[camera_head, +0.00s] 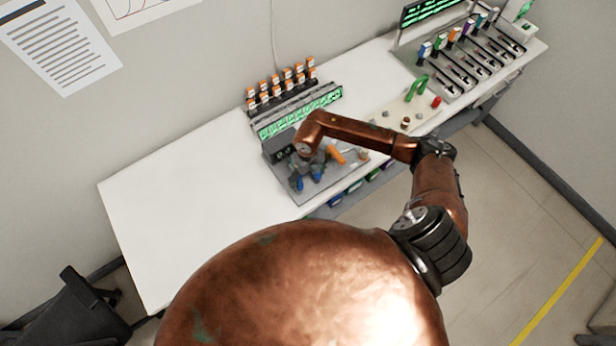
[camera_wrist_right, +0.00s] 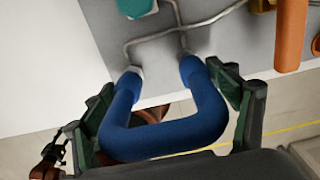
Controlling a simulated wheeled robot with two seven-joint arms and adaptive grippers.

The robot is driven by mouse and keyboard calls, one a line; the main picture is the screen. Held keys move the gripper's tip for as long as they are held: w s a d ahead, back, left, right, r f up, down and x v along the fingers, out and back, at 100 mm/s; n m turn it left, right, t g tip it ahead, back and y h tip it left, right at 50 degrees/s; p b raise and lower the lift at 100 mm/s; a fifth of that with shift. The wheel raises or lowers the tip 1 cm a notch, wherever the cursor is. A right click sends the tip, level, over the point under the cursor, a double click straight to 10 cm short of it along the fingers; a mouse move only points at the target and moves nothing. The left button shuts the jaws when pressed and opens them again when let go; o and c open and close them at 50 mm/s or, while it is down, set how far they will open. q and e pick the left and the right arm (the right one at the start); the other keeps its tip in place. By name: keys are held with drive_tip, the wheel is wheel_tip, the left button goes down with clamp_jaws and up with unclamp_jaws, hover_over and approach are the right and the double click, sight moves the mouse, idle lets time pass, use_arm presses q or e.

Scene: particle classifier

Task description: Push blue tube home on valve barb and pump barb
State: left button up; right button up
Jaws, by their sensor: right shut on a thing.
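The blue tube (camera_wrist_right: 165,140) is a thick U-shaped piece in the right wrist view, and a small part of blue shows in the head view (camera_head: 317,178). My right gripper (camera_wrist_right: 160,82) is shut on it, with a dark green finger at either side. The tube's left end is at a pale metal fitting (camera_wrist_right: 131,72). Its right end is at a thin bent metal pipe (camera_wrist_right: 183,44). Both ends look in contact with these fittings, but how deep they sit cannot be told. I cannot tell which barb is the valve's or the pump's. My left gripper is not in view.
A grey plate (camera_wrist_right: 215,75) carries the pipes, a teal part (camera_wrist_right: 136,8) and an orange cylinder (camera_wrist_right: 290,35). Behind it on the white table (camera_head: 170,200) is a rack of orange-capped vials (camera_head: 285,82). A board with a green loop (camera_head: 415,88) lies to the right. The table's left side is clear.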

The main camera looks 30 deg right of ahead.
drive_tip(key=shift+f+b, duration=0.7)
drive_tip(key=shift+f, duration=0.3)
drive_tip(key=o, duration=1.3)
drive_tip(key=shift+r, duration=0.15)
wheel_tip(320, 180, up, 12)
drive_tip(key=shift+f, duration=0.1)
drive_tip(key=shift+s, duration=0.1)
